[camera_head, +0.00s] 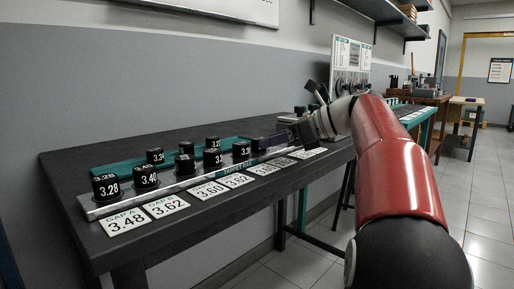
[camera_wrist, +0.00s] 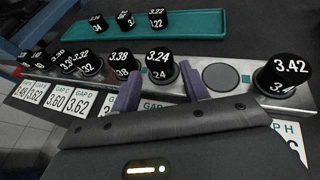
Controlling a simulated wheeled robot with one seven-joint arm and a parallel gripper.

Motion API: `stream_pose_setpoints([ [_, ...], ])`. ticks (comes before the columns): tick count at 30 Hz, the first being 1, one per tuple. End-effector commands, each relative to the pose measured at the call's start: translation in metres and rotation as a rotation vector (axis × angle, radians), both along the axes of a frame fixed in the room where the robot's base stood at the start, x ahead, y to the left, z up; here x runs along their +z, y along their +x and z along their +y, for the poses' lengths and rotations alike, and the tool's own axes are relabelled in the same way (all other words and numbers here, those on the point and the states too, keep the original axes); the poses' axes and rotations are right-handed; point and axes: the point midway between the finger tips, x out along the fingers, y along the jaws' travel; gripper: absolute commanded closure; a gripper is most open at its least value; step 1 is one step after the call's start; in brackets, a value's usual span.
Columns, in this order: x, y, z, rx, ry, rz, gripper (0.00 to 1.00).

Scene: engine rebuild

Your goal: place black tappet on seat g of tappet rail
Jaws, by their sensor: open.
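The tappet rail (camera_head: 190,181) is a long pale metal bar along the table, bearing several black tappets with white numbers. In the wrist view, one round grey seat (camera_wrist: 220,76) on the rail is empty, between the tappet marked 3.24 (camera_wrist: 159,66) and the tappet marked 3.42 (camera_wrist: 283,73) at the right end. My gripper (camera_wrist: 160,69) is open, its two purple fingers at either side of the 3.24 tappet; contact cannot be told. That tappet appears to stand upright on the rail. The empty seat's gap card is hidden by my gripper.
A teal tray (camera_wrist: 180,29) behind the rail holds three black tappets, one marked 3.22 (camera_wrist: 158,18). White gap cards (camera_head: 167,206) lie along the rail's front. The 3.38 tappet (camera_wrist: 121,62) stands close beside my left finger. A wall rises behind the table.

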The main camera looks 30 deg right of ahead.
Motion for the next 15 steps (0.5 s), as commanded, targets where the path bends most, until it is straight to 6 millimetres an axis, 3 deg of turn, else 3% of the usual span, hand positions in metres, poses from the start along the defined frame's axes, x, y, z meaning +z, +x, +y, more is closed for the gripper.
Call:
stream_pose_setpoints([
  [6, -0.011, 0.022, 0.017, 0.001, 0.000, 0.000, 0.55],
  [15, -0.011, 0.024, 0.019, 0.000, -0.001, -0.001, 0.58],
])
